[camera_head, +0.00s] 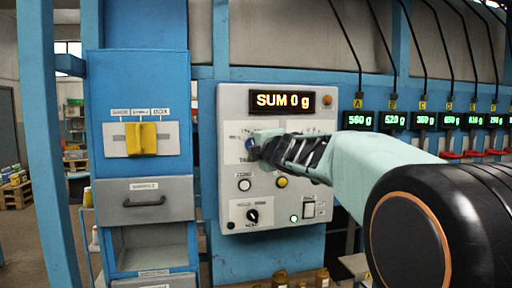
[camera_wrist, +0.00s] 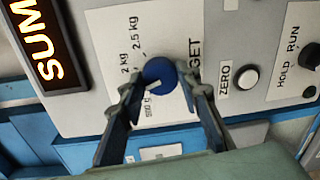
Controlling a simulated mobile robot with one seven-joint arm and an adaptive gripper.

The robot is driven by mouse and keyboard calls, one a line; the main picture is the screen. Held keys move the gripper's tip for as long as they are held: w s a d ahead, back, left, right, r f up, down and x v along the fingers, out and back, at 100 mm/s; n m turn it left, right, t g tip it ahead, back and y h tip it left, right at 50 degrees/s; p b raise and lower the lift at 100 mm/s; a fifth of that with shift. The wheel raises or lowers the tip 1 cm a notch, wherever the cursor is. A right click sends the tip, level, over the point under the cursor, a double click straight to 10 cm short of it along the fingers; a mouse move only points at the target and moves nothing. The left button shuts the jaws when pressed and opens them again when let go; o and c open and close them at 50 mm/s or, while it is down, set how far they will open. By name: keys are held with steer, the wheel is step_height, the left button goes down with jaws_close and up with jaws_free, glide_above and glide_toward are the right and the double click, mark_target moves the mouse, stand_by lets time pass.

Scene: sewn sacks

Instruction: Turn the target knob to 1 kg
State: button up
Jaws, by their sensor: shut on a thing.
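The target knob (camera_wrist: 160,72) is round and blue, on a grey control panel (camera_head: 233,104). In the head view only its left edge shows (camera_head: 249,143); my gripper covers the rest. My gripper (camera_wrist: 161,79) is shut on the knob, one finger on each side. It also shows in the head view (camera_head: 262,148), reaching in from the right. A pale mark on the knob points to the lower left in the wrist view. The labels 2 kg (camera_wrist: 125,62) and 2.5 kg (camera_wrist: 138,33) are readable. A partly covered label sits below the knob; the 1 kg label is not readable.
The display (camera_head: 282,101) reads SUM 0 g. The ZERO button (camera_wrist: 247,77) and HOLD/RUN switch (camera_wrist: 309,56) are close to the knob. A blue cabinet with a yellow handle (camera_head: 141,138) stands left. Several green weight displays line the right.

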steer(key=shift+r, duration=0.1)
steer(key=o, duration=1.2)
steer(key=shift+c, duration=0.2)
steer(key=shift+s, duration=0.1)
steer(key=v, duration=0.7)
steer(key=shift+s, duration=0.15)
